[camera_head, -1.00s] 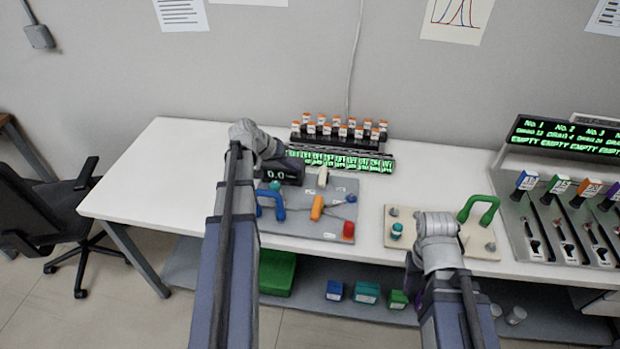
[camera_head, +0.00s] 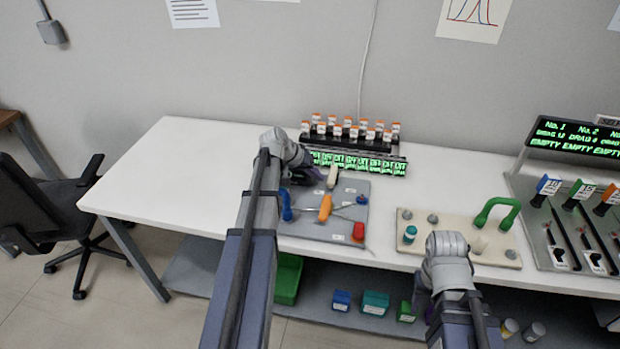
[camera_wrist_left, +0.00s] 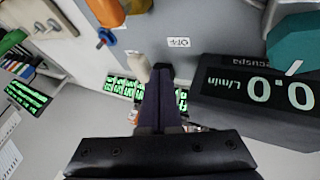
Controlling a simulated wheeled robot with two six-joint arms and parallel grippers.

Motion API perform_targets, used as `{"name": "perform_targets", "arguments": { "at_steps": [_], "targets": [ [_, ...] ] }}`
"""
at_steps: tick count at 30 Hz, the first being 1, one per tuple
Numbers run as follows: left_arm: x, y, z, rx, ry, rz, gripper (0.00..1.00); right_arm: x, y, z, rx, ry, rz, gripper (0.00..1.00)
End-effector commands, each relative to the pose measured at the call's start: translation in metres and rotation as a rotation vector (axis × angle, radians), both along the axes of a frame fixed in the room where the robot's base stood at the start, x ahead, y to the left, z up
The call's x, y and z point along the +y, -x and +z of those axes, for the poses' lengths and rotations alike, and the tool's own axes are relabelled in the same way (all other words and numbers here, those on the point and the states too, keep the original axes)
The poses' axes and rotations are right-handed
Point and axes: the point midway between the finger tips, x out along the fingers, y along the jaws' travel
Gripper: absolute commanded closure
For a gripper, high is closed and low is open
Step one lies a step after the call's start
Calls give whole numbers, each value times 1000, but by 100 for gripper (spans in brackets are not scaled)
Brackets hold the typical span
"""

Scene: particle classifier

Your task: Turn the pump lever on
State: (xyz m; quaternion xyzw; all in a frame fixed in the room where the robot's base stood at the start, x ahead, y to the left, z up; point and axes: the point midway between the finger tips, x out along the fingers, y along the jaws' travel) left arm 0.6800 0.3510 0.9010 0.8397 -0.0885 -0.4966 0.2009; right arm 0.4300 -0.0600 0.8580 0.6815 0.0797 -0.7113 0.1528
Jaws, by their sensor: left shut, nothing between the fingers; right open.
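A grey panel (camera_head: 345,225) on the white table carries a cream lever (camera_head: 332,177), an orange lever (camera_head: 325,207), a blue handle (camera_head: 286,205) and a red knob (camera_head: 358,232). I cannot tell for certain which is the pump lever. In the left wrist view the cream lever (camera_wrist_left: 138,66) stands just left of my left gripper (camera_wrist_left: 159,72), near an "OFF" label (camera_wrist_left: 178,42). The gripper is shut and empty; I cannot tell whether it touches the lever. My left gripper (camera_head: 312,174) also shows in the head view, over the panel's back. My right gripper (camera_head: 428,305) is open, mostly hidden by its wrist.
A black flow display (camera_wrist_left: 255,88) reading 0.0 L/min is close right of my left gripper. Orange-capped bottles (camera_head: 350,130) stand behind lit green displays (camera_head: 355,162). A beige board (camera_head: 470,250) with a green handle (camera_head: 497,212) is to the right. The table's left part is clear.

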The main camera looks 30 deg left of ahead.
Motion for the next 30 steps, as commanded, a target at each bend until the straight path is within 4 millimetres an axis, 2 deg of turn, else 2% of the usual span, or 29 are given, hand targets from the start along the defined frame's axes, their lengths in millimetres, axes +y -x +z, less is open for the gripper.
{"name": "perform_targets", "arguments": {
  "at_steps": [1,3,17,30],
  "targets": [
    [-2,-3,-8,0,0,0,100,0,0,-8,0,0,0,50],
    [-3,-5,-10,1,0,1,100,0,0,-10,0,0,0,50],
    [-5,-5,-9,0,-1,9,100,0,0,-9,0,0,0,50],
    [-13,-3,-9,-1,-1,105,100,0,0,-9,0,0,0,50]
  ]
}}
